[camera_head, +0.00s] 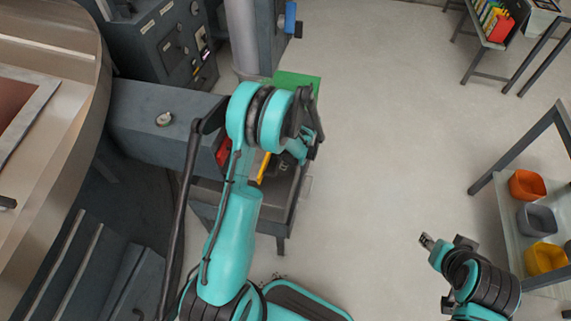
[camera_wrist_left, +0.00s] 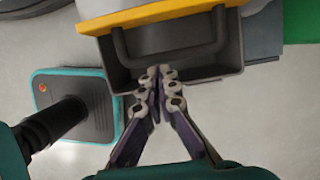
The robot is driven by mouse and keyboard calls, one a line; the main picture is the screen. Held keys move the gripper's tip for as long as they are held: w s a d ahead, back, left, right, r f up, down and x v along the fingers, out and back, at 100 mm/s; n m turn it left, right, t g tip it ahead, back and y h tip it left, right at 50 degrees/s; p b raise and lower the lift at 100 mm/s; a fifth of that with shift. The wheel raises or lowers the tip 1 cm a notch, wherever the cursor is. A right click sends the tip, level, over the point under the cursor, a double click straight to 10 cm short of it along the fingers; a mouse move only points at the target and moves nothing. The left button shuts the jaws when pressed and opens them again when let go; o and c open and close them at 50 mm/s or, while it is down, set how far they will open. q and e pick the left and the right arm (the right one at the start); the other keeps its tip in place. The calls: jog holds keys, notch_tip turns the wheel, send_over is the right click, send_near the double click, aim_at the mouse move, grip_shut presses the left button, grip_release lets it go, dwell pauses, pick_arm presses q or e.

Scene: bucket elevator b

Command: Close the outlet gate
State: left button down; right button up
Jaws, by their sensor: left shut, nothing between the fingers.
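The outlet gate shows in the left wrist view as a yellow-edged plate (camera_wrist_left: 165,14) with a dark U-shaped handle (camera_wrist_left: 122,48) over a dark, open-topped box. In the head view only a yellow strip (camera_head: 264,167) of it shows beside my left arm, which hides the rest. My left gripper (camera_wrist_left: 158,76) is shut and empty, its fingertips together at the near edge of the box, close to the handle. I cannot tell whether they touch it. In the head view the left gripper (camera_head: 309,150) is partly hidden. My right gripper (camera_head: 427,241) is far off at the lower right.
A grey housing (camera_head: 160,120) and a control panel (camera_head: 172,45) stand left of the gate. A green plate (camera_head: 298,82) lies behind it. A shelf with an orange bin (camera_head: 527,184) and other bins stands at right. The middle floor is clear.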

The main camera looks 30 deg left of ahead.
pick_arm(q)
jog(key=s+a, duration=0.1)
jog(key=a, duration=0.3)
jog(key=s+a+b, duration=0.1)
jog(key=a, duration=0.3)
jog(key=s+a, duration=0.1)
jog(key=a, duration=0.3)
jog(key=shift+b, duration=0.3)
jog(key=d, duration=0.1)
jog(key=d+r, duration=0.1)
jog(key=w+d, duration=0.1)
jog(key=d, duration=0.1)
jog(key=shift+w+r, duration=0.1)
jog(key=shift+r, duration=0.05)
jog(key=p+v, duration=0.3)
jog(key=v, duration=0.6)
jog(key=shift+r+p, duration=0.3)
